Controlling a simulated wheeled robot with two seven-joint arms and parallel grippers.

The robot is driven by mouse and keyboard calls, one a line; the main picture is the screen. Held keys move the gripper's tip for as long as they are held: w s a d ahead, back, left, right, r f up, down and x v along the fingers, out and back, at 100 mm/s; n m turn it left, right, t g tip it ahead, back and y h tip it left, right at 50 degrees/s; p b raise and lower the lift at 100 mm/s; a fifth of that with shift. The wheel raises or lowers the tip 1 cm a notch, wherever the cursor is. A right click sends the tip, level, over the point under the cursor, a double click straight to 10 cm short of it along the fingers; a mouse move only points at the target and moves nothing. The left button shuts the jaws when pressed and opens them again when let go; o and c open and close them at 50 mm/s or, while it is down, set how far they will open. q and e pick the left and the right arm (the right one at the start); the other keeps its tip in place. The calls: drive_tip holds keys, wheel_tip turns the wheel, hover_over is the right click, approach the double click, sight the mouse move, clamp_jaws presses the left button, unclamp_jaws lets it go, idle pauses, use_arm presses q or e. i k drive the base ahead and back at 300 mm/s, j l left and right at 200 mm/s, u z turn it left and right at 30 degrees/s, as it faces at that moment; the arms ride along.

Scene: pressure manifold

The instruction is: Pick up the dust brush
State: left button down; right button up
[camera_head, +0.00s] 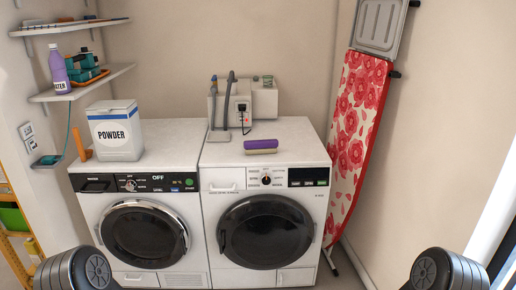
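A purple block-shaped thing with a beige lower part (261,146) lies across the top of the right-hand washing machine, near its front edge. It looks like the dust brush, with purple back and beige bristles, but it is small in the view. Nothing is touching it from above. Dark rounded parts of my left and right arms show at the bottom left and bottom right corners. Neither gripper's fingers are in the head view, and both arm parts are well apart from the brush.
Behind the brush stands a pale box unit with grey pipes (264,101). A powder box (116,132) stands on the left machine (170,135). A floral ironing board (355,140) leans at right. Shelves (80,83) hold a purple bottle (59,69). Free room surrounds the brush.

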sight(263, 146)
drive_tip(key=z, duration=1.6)
drive_tip(key=u, duration=1.95)
drive_tip(key=i+l+u, duration=0.25)
drive_tip(key=i+u, duration=0.2)
drive_tip(key=i+l+u, duration=0.45)
drive_tip(key=i+l, duration=0.3)
drive_tip(key=l, duration=0.15)
drive_tip(key=i+l+u, duration=0.1)
drive_tip(key=i+l, duration=0.25)
drive_tip(key=l, duration=0.1)
